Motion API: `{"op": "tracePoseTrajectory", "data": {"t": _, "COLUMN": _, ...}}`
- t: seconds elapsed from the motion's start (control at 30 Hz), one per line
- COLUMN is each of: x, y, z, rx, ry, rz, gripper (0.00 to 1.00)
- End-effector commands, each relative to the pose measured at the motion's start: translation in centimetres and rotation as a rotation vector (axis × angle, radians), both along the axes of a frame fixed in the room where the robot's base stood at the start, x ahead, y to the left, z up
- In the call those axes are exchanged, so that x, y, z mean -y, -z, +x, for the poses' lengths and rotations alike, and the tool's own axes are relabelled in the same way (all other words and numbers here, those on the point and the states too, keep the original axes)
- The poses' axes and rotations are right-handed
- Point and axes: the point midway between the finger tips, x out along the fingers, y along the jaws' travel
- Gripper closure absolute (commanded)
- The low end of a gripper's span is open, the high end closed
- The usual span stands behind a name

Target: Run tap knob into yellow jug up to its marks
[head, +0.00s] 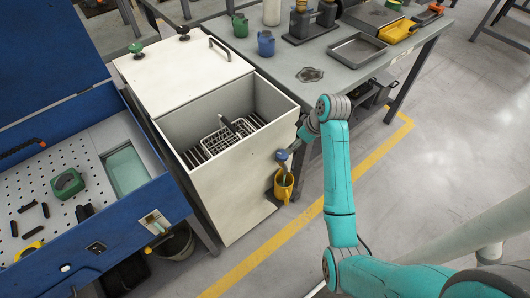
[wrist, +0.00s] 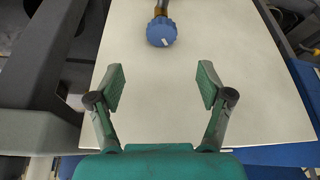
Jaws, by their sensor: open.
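The tap's blue knob (wrist: 162,31) shows at the top centre of the wrist view, on a short brass-coloured stem, with a small white mark on it. It also shows in the head view (head: 282,156) on the front of the pale tank. The yellow jug (head: 284,187) hangs or stands right below the tap; its marks and the level inside are too small to tell. My gripper (wrist: 160,84) is open and empty, its two green fingers wide apart. The knob lies beyond the fingertips, about midway between them, untouched. In the head view my gripper is mostly hidden behind my wrist.
The pale tank (head: 226,178) is open at the front, with a rack (head: 220,141) inside. A blue machine (head: 120,222) stands at left. A grey workbench (head: 310,65) behind holds mugs, a tray and a yellow bin. Floor to the right is clear.

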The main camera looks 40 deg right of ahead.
Motion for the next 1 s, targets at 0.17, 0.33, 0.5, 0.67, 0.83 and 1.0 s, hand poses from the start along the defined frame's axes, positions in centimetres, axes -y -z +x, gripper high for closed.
{"op": "tracePoseTrajectory", "data": {"t": 0.17, "x": -0.2, "y": 1.7, "z": 0.5, "rx": -0.007, "ry": 0.002, "rz": 0.002, "gripper": 0.21}}
{"op": "tracePoseTrajectory", "data": {"t": 0.33, "x": -0.6, "y": 4.5, "z": 1.6, "rx": -0.006, "ry": 0.000, "rz": 0.003, "gripper": 0.21}}
{"op": "tracePoseTrajectory", "data": {"t": 0.5, "x": -0.9, "y": 7.1, "z": 2.7, "rx": -0.004, "ry": 0.000, "rz": 0.002, "gripper": 0.21}}
{"op": "tracePoseTrajectory", "data": {"t": 0.67, "x": -1.1, "y": 8.9, "z": 3.4, "rx": -0.004, "ry": 0.000, "rz": 0.001, "gripper": 0.21}}
{"op": "tracePoseTrajectory", "data": {"t": 0.83, "x": -1.2, "y": 9.8, "z": 3.8, "rx": -0.002, "ry": 0.001, "rz": 0.001, "gripper": 0.21}}
{"op": "tracePoseTrajectory", "data": {"t": 1.0, "x": -1.2, "y": 9.9, "z": 3.9, "rx": -0.001, "ry": 0.000, "rz": 0.000, "gripper": 0.21}}
